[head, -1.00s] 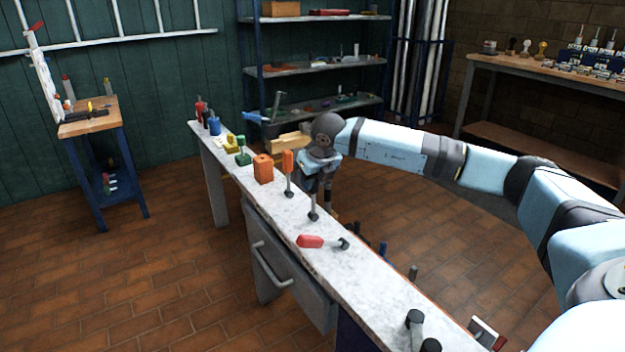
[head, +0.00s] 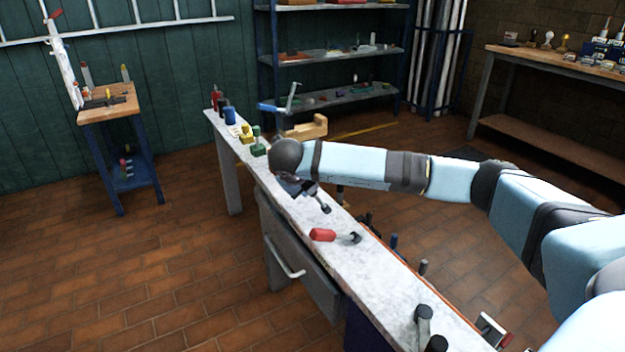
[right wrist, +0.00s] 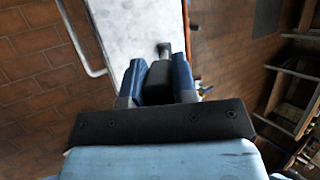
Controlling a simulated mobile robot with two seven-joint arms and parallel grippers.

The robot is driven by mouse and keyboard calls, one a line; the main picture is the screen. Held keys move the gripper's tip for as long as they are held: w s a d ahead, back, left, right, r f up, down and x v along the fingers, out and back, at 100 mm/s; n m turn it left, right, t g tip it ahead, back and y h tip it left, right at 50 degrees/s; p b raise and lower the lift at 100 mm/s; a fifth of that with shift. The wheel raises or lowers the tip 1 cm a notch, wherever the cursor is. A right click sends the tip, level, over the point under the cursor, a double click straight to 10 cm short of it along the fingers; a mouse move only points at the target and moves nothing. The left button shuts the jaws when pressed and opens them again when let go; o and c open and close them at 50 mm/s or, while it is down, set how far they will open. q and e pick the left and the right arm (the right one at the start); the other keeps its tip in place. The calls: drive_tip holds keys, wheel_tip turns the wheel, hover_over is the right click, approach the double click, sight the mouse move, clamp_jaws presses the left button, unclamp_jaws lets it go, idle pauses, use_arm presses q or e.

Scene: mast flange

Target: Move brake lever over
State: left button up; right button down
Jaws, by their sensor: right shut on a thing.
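A dark-handled lever, perhaps the brake lever, stands on the narrow pale bench. Its grey stem and foot (head: 325,209) show just below my right gripper (head: 310,188), with the stem leaning toward the bench's far end. In the right wrist view, the blue fingers of my right gripper (right wrist: 157,68) are shut on its dark handle (right wrist: 158,82). The grey part (right wrist: 163,48) shows beyond the fingertips. A red-handled lever (head: 322,235) lies low beside it on the near side, with a dark pivot (head: 354,238). My left gripper is out of view.
The pale bench (head: 385,278) also carries green (head: 258,148) and yellow (head: 246,134) pieces at its far end and dark grey knobs (head: 423,318) at its near end. My arm hides part of the bench. A small side table (head: 110,108) stands far left.

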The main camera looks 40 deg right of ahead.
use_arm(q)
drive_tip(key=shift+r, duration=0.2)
use_arm(e)
drive_tip(key=shift+a+f+h, duration=0.2)
drive_tip(key=shift+a+h, duration=0.1)
drive_tip(key=shift+h, duration=0.1)
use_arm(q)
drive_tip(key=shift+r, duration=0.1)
use_arm(e)
drive_tip(key=c, duration=0.9)
unclamp_jaws()
use_arm(q)
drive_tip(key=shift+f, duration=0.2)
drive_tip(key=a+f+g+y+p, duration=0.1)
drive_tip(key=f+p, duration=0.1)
drive_tip(key=p, duration=0.2)
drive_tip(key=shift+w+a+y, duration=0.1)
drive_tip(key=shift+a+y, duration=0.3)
use_arm(e)
drive_tip(key=v, duration=1.3)
drive_tip(key=shift+a+r, duration=0.25)
